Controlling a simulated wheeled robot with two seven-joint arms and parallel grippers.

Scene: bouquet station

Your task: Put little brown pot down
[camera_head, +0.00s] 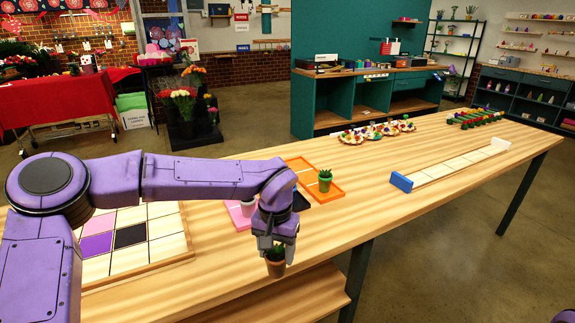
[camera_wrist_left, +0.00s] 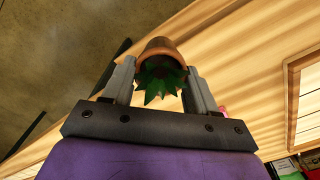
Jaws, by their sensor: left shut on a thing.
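My left gripper (camera_head: 275,250) is shut on a little brown pot (camera_head: 275,268) with a spiky green plant in it. In the head view it holds the pot upright at the table's front edge. I cannot tell whether the pot touches the tabletop. In the left wrist view, the brown pot (camera_wrist_left: 161,48) sits between the two grey fingers of the left gripper (camera_wrist_left: 160,80), and its green leaves point toward the camera. My right gripper is not in view.
Behind the gripper, an orange tray (camera_head: 337,192) holds a green pot with a plant (camera_head: 325,181). A pink mat (camera_head: 238,215) lies partly hidden by my arm. A tiled board (camera_head: 160,252) is at left, a long white rack (camera_head: 455,165) at right. The table middle is clear.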

